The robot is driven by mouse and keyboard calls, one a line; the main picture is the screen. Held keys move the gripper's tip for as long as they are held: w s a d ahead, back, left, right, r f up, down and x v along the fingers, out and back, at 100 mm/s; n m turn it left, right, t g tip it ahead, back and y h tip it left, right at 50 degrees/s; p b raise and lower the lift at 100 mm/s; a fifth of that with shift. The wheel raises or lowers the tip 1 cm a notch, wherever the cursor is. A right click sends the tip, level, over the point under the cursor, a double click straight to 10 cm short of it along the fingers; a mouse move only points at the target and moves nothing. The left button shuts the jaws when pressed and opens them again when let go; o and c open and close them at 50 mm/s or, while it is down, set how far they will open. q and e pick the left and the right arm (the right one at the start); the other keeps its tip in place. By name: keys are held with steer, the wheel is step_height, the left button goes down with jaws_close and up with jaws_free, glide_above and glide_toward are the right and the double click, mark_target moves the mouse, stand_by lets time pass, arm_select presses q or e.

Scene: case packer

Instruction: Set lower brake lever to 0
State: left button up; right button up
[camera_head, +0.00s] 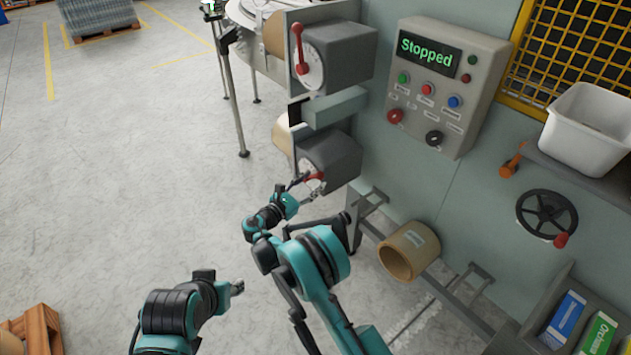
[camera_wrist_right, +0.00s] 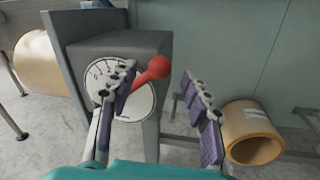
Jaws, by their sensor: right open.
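The lower brake is a dark grey box (camera_head: 335,158) with a white round dial and a red lever (camera_head: 314,177), partly hidden by my right gripper (camera_head: 308,190). In the right wrist view the red ball-ended lever (camera_wrist_right: 155,68) points up and right across the dial (camera_wrist_right: 137,104). My right gripper (camera_wrist_right: 158,73) is open there, with the lever's ball showing between its two fingertips. I cannot tell whether a finger touches it. The left finger covers part of the dial and its marks. My left gripper (camera_head: 236,287) is low over the floor, away from the brakes.
The upper brake box (camera_head: 340,52) with its own red lever (camera_head: 298,45) sits above. A control panel (camera_head: 440,85) reading "Stopped" is to the right. A tan roll (camera_head: 408,250) lies below on a rail. Open floor (camera_head: 130,180) is to the left.

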steer(key=shift+x, duration=1.15)
jaws_close()
steer(key=shift+a+r, duration=0.1)
